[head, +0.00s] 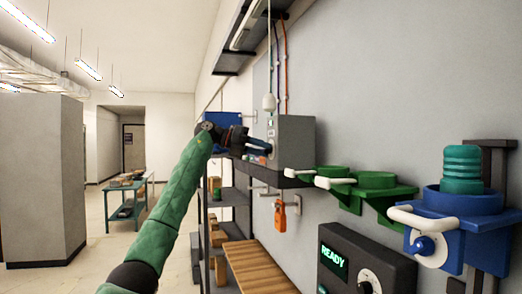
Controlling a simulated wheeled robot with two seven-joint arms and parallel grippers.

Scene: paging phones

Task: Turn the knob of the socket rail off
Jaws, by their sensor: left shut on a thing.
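A grey box (291,137) stands on a dark wall shelf, with cords running down to it from above; I take it as the socket rail, though its front is seen only at a steep angle. My left gripper (262,149), on a green-sleeved arm from the left, is at the box's left face. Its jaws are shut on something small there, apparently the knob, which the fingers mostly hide. I cannot tell which way the knob is turned. My right gripper is not in view.
A dark panel (365,262) reading READY has its own dial at the lower right. Green holders (378,182) and a blue holder (462,207) with a green ribbed piece stick out from the wall. An orange tag-like thing (280,214) hangs below the shelf. A wooden bench (258,266) stands below.

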